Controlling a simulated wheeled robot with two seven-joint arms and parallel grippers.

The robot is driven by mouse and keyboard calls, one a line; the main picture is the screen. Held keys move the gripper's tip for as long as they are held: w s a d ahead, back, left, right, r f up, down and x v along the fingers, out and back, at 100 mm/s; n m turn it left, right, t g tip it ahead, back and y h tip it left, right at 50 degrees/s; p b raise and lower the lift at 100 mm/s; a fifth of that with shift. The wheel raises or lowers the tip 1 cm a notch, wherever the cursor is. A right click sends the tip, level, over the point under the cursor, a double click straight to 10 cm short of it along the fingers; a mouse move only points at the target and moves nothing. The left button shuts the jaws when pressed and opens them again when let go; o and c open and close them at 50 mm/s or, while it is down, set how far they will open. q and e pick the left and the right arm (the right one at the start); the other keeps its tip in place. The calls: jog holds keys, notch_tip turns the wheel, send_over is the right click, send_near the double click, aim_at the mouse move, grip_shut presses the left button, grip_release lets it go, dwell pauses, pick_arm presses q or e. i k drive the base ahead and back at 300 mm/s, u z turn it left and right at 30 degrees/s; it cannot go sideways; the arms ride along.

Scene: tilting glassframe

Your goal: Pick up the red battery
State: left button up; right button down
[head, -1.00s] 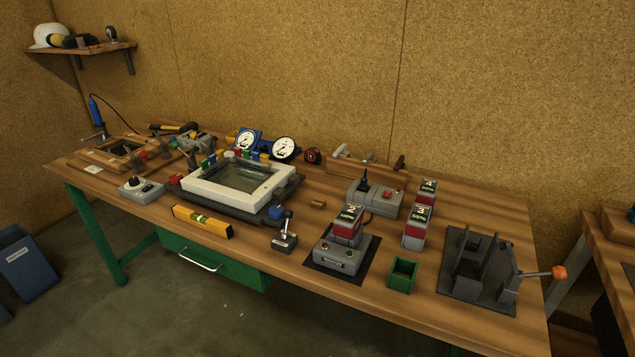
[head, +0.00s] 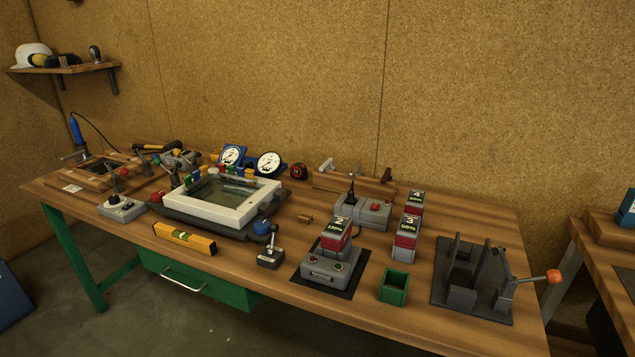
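Three battery-like blocks with red bands and dark numbered tops are on the workbench, right of centre. Block 2 (head: 335,241) sits upright in a grey box with buttons (head: 328,272). Block 3 (head: 408,238) stands to the right, behind the green open box. Block 4 (head: 416,203) stands just behind block 3. All three show red, so I cannot tell which one the task calls the red battery. Neither of my grippers is in view.
A green open box (head: 393,287) and a dark fixture with an orange-knobbed lever (head: 470,285) stand at the right. A grey joystick box (head: 362,210) is behind block 2. A white-framed glass tray (head: 222,217), small joystick (head: 270,257) and yellow level (head: 184,238) are left.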

aim_at(336, 232)
jog(key=k, duration=0.4)
jog(key=u, duration=0.85)
jog(key=i, duration=1.1)
jog(key=z, duration=0.25)
